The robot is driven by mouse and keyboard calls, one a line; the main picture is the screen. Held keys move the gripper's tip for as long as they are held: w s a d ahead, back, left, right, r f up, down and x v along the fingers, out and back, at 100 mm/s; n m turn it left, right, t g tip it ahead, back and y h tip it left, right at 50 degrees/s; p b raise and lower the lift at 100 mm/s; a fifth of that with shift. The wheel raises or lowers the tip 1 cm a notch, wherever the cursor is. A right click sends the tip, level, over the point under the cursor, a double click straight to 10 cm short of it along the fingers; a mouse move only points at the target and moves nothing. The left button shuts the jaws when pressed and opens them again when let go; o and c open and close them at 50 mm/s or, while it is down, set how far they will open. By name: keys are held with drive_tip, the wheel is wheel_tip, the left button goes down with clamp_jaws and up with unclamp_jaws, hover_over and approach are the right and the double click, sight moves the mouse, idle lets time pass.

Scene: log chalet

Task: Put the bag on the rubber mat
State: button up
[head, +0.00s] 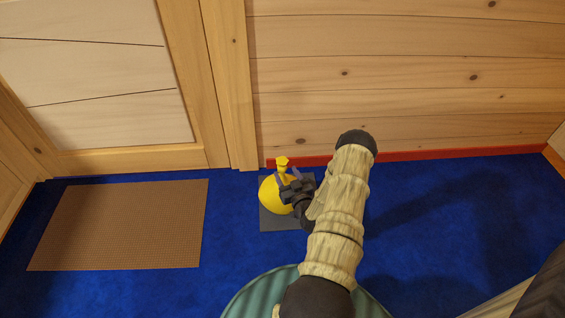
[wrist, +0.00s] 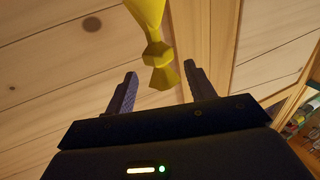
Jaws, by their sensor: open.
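A yellow bag (head: 270,194) with a tied, knotted top stands upright over a dark grey square mat (head: 276,225) on the floor. A larger brown mat (head: 120,228) with a fine grid texture lies to the left. I cannot tell by sight which one is rubber. My gripper (head: 291,187) is open at the bag's right upper side and hides part of it. In the wrist view, the bag's narrow neck and knot (wrist: 158,55) show between the spread fingers of my gripper (wrist: 158,82), with gaps on both sides. I cannot tell whether anything touches.
A plank wall (head: 400,80) with a red baseboard (head: 430,152) runs behind the bag. A wooden door (head: 95,85) stands behind the brown mat. Blue carpet (head: 470,205) is clear to the right and between the two mats.

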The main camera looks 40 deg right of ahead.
drive_tip(key=p+v, duration=0.2)
drive_tip(key=v, duration=0.3)
idle(0.4)
